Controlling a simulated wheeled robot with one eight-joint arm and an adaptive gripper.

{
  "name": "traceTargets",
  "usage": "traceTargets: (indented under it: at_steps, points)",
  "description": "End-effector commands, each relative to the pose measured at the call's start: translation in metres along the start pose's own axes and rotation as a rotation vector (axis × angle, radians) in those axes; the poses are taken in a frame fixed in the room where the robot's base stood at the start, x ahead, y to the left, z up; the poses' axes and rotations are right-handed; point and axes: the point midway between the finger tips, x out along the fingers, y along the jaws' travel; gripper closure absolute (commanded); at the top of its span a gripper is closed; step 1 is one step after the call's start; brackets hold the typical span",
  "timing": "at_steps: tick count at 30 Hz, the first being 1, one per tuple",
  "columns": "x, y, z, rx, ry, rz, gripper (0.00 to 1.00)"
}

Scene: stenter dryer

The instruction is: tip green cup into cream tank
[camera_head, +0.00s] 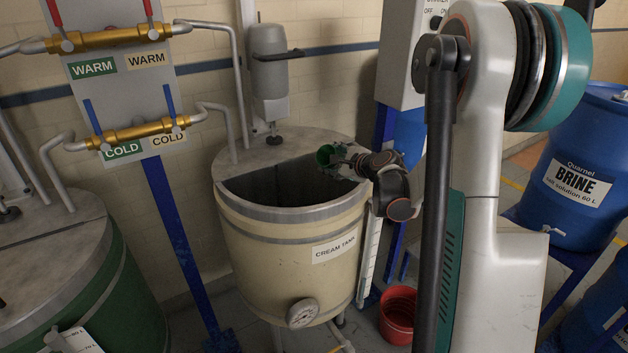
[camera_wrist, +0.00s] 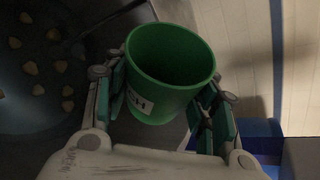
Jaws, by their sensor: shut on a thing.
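The cream tank (camera_head: 290,243) stands in the middle of the head view, its front half open and dark inside. The green cup (camera_head: 325,155) is over the right part of the opening, near the lid edge. My gripper (camera_head: 345,160) is shut on it. In the wrist view the cup (camera_wrist: 165,70) sits between both fingers, with a partly hidden white label. The visible inside of the cup looks bare and green; its bottom is hard to make out. In the head view its mouth points left, so it looks tipped. Several pale bits (camera_wrist: 30,67) lie in the dark round interior left of the cup.
A grey motor unit (camera_head: 270,65) stands on the tank's rear lid (camera_head: 255,155). A green tank (camera_head: 110,290) is at left beside brass warm and cold valves (camera_head: 118,38). A red bucket (camera_head: 398,312) is on the floor. A blue brine drum (camera_head: 572,190) stands right.

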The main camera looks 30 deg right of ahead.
Motion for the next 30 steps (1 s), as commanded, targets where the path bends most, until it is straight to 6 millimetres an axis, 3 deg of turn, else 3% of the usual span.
traceTargets:
  at_steps: [8,12,18,30]
  points:
    - [0.009,0.000,-0.023,0.309,-0.049,0.127,0.73]
    - [0.007,-0.017,-0.025,0.471,-0.079,0.195,0.73]
    - [0.012,-0.021,-0.037,0.650,-0.110,0.270,0.73]
    - [0.011,-0.029,-0.037,0.767,-0.132,0.321,0.72]
